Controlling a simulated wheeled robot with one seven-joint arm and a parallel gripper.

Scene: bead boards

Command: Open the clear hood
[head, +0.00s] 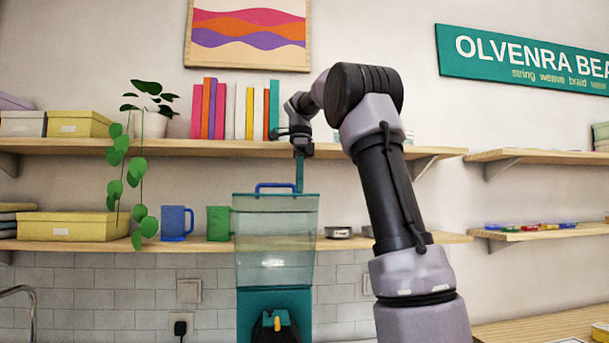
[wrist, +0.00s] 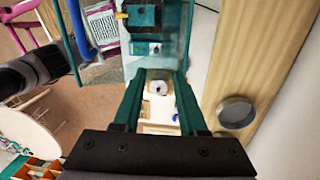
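The clear hood (head: 275,228) is a teal-tinted see-through box on a teal stand (head: 250,318) in the head view. It looks shut. A blue handle (head: 277,186) runs along its top edge. My gripper (head: 300,188) points down near the handle's right end; I cannot tell whether it touches. In the wrist view my gripper (wrist: 157,98) has its two teal fingers apart with nothing gripped between them. A clear panel (wrist: 205,25) and teal parts (wrist: 145,16) of the stand show beyond them. A blue bar (wrist: 79,28) lies left of the fingers; I cannot tell if it is the handle.
Shelves run behind the hood; the lower one (head: 165,246) carries a blue mug (head: 176,223), a green mug (head: 218,223) and a round tin (head: 338,232). The tin (wrist: 236,112) is right of my fingers in the wrist view. Books (head: 240,110) stand on the upper shelf.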

